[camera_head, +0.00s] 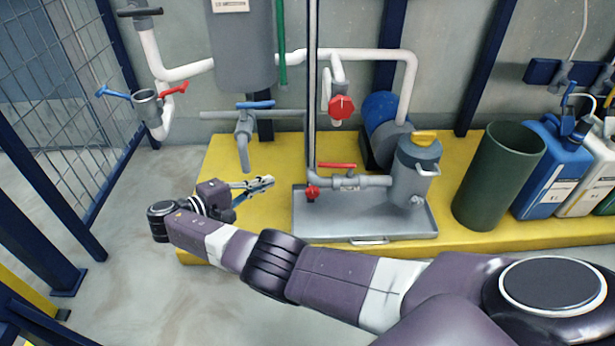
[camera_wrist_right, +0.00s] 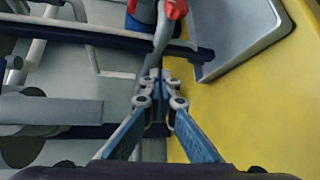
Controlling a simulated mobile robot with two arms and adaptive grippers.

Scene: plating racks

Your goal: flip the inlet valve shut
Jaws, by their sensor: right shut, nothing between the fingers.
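Several valves are in the head view, and I cannot tell which is the inlet valve. A blue lever (camera_head: 255,104) lies along the horizontal grey pipe below the grey tank. A red lever (camera_head: 338,166) lies along the pump's pipe above the tray. A blue lever (camera_head: 113,92) and a red lever (camera_head: 173,88) flank the pipe at left. My right gripper (camera_head: 266,183) is shut and empty, over the yellow platform left of the tray, below the first blue lever and apart from it. Its closed fingers (camera_wrist_right: 158,78) show in the wrist view. My left gripper is out of view.
The grey tray (camera_head: 375,228) with the pump stands right of my gripper. A red round knob (camera_head: 341,107) hangs on the white pipe. A green bin (camera_head: 498,178) and blue canister (camera_head: 550,172) stand at right. A mesh fence (camera_head: 65,100) bounds the left. The yellow platform (camera_head: 225,150) has free room.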

